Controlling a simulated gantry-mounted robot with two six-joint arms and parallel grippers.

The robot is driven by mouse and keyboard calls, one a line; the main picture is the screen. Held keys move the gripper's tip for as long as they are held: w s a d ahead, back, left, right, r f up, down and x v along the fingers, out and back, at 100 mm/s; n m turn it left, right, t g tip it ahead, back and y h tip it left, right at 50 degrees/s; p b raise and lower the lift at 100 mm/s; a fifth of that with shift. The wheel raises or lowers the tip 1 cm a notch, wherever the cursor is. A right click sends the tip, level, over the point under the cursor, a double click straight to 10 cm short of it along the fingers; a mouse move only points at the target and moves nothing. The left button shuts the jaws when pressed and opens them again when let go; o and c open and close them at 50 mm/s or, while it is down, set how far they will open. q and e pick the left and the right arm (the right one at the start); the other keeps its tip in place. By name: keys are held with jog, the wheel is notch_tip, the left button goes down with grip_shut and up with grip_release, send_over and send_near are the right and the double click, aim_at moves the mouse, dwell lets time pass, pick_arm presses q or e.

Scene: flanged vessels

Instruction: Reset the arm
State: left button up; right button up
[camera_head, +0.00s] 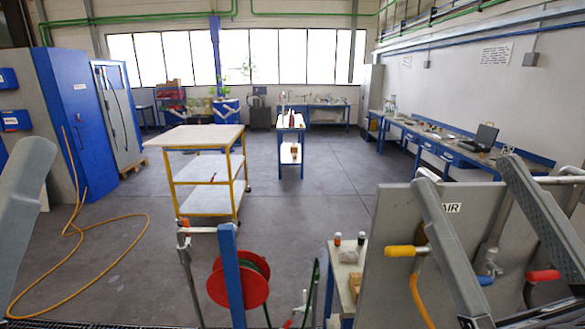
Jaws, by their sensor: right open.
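My right arm comes in at the lower right as grey links in front of a grey panel marked "AIR". My right gripper (478,321) is at the bottom edge, mostly cut off by the frame. It is open, and I see nothing between its fingers. Of my left arm, only a grey link shows at the left edge; its gripper is out of view. No flanged vessel can be made out.
The grey panel (395,235) carries a yellow-handled valve (400,251) and a red-handled one (542,275). A red hose reel (222,285) stands at bottom centre. A yellow-framed cart (197,137) is beyond it. An orange hose (110,213) lies on open floor.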

jog(key=s+d+r+m+t+h, duration=0.2)
jog(key=s+d+r+m+h, duration=0.1)
jog(key=s+r+m+h, duration=0.1)
notch_tip(320, 180, up, 21)
jog(key=m+p, duration=0.1)
jog(key=p, duration=2)
jog(key=shift+r+m+p, duration=0.15)
jog(key=shift+m+p, duration=0.15)
jog(key=shift+p, duration=0.1)
